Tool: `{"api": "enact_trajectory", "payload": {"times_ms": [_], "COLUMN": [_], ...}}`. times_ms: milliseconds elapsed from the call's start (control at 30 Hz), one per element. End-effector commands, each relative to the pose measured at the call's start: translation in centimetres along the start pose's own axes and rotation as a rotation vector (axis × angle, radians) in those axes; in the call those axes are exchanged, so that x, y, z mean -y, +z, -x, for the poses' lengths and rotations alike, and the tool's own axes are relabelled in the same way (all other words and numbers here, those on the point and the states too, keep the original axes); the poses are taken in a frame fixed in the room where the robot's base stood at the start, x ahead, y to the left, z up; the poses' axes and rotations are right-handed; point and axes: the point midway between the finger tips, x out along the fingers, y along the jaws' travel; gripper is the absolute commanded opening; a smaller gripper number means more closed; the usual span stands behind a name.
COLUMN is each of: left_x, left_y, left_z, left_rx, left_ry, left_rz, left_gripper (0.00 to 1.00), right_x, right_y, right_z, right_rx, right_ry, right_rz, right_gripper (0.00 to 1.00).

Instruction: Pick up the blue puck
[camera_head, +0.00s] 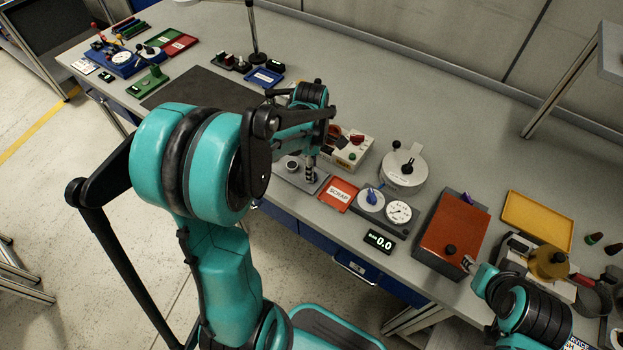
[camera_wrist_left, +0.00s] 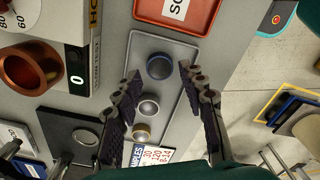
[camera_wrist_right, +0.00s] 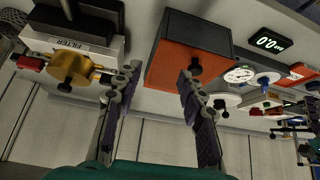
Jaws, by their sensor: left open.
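The blue puck (camera_wrist_left: 159,66) sits in a shallow grey tray (camera_wrist_left: 186,48), in a row with a silver puck (camera_wrist_left: 148,107) and a brass puck (camera_wrist_left: 142,131). My left gripper (camera_wrist_left: 159,72) is open above the tray, with its fingertips on either side of the blue puck in the left wrist view. I cannot tell the height left between them. In the head view my left gripper (camera_head: 311,172) hides part of the tray, and the blue puck is not clearly seen. My right gripper (camera_wrist_right: 157,72) is open and empty near an orange-topped box (camera_wrist_right: 170,66).
A red SCRAP tray (camera_head: 338,194) lies right of the puck tray. Beyond it are a dial gauge unit (camera_head: 398,212), a display (camera_head: 380,240) and a round white device (camera_head: 403,168). A copper ring (camera_wrist_left: 32,68) is near the left fingers.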

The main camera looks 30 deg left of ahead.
Motion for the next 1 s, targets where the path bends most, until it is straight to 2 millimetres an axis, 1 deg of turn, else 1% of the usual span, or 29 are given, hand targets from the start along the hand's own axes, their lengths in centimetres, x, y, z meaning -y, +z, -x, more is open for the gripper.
{"api": "enact_trajectory", "payload": {"times_ms": [33,133,367,467,500,833,1000], "left_x": [0.0,0.0,0.0,0.0,0.0,0.0,0.0], "left_y": [0.0,0.0,0.0,0.0,0.0,0.0,0.0], "left_z": [-1.4,-2.5,-2.5,-2.5,-2.5,-2.4,-1.3], "left_rx": [0.000,0.000,0.000,0.000,0.000,0.000,0.000], "left_ry": [0.000,0.001,0.001,0.001,0.001,0.001,0.001], "left_rz": [0.000,0.000,-0.001,-0.001,-0.001,-0.001,-0.001], "left_gripper": [0.41,0.41,0.41,0.17,0.14,0.14,0.14], "right_x": [0.0,0.0,0.0,0.0,0.0,0.0,0.0], "right_y": [0.5,0.8,0.7,0.7,0.7,0.7,0.3], "right_z": [-0.8,-1.1,-1.0,-1.0,-1.0,-0.9,-0.5], "right_rx": [0.000,0.000,0.000,0.000,0.000,0.000,0.000], "right_ry": [0.000,0.000,0.000,0.000,0.000,0.000,0.000], "right_rz": [0.000,0.000,0.000,0.000,0.000,0.000,0.000], "right_gripper": [0.40,0.40,0.40,0.40,0.40,0.40,0.40]}}
